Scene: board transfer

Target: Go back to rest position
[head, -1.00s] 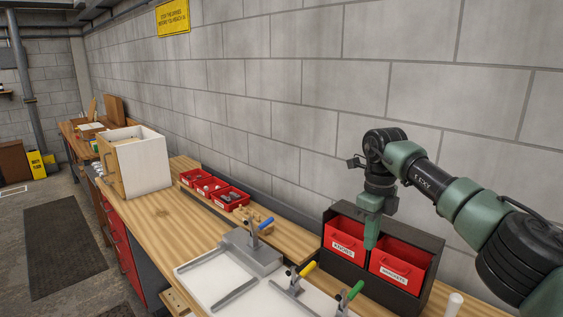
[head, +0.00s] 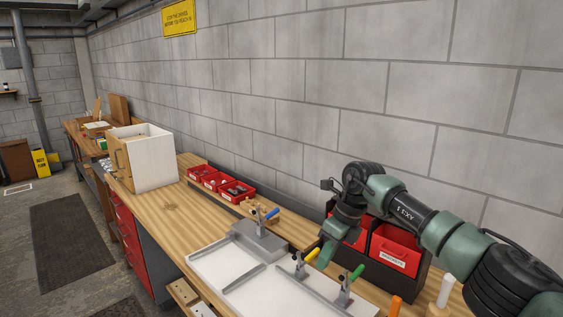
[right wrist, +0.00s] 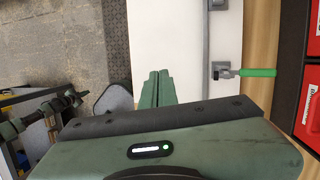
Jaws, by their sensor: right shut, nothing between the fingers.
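My right gripper (head: 327,252) is in the head view, above the back edge of the white board fixture (head: 205,262) and in front of the red bins. Its fingers are shut with nothing between them. In the right wrist view the two closed fingers of my right gripper (right wrist: 157,88) point over the white board surface (right wrist: 180,40).
Clamps with blue (head: 271,213), yellow (head: 311,255) and green (head: 357,272) handles stand along the fixture. A black holder with red bins (head: 395,250) is behind. A white box (head: 150,160) stands further left. The wooden bench (head: 185,220) between is bare.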

